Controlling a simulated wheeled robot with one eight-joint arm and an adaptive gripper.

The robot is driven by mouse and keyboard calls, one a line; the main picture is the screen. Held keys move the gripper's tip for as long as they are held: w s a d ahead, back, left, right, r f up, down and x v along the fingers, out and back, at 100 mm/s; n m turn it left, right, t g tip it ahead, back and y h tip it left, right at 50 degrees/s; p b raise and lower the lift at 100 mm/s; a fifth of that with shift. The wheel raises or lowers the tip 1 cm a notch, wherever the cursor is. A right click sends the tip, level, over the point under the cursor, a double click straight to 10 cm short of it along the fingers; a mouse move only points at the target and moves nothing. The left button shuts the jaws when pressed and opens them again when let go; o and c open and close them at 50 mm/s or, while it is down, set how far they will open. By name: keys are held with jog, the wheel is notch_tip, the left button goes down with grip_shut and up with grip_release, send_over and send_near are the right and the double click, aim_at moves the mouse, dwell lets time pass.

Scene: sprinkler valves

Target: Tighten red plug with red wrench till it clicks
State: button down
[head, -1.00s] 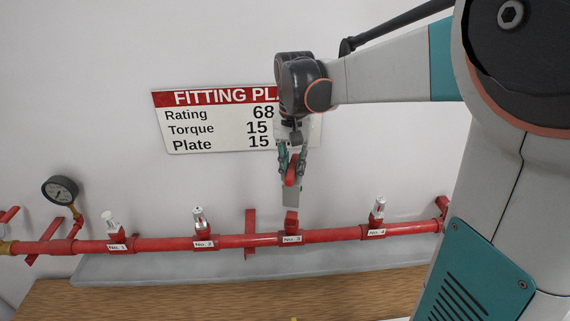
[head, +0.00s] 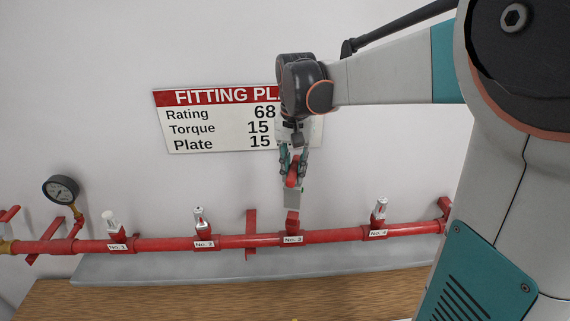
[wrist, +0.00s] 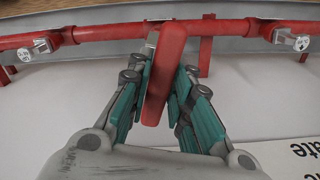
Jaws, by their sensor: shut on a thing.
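My gripper (head: 294,162) is shut on the red wrench, which has a red handle and a grey lower body (head: 293,199). In the wrist view the red handle of the wrench (wrist: 165,70) stands between the teal fingers of my gripper (wrist: 158,92). The wrench is over the No. 3 outlet of the red pipe, and its lower end meets or nearly meets the red plug (head: 292,225) there. The wrench hides the top of the plug, so I cannot tell how far it is seated.
The red pipe (head: 335,236) runs along the wall with silver-topped outlets No. 1 (head: 109,218), No. 2 (head: 200,215) and No. 4 (head: 380,208). A pressure gauge (head: 61,189) is at the left. A fitting plate sign (head: 190,125) hangs behind. A grey ledge (head: 180,268) lies below the pipe.

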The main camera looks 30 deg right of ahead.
jog(key=shift+f+b, duration=2.45)
jog(key=shift+f, duration=1.05)
jog(key=shift+m, duration=2.1)
jog(key=shift+r+m+b, duration=0.1)
jog(key=shift+m+b, duration=0.3)
jog(key=shift+m, duration=1.8)
jog(key=shift+n, duration=0.4)
jog(key=shift+r+p, duration=3.85)
jog(key=shift+r, duration=2.35)
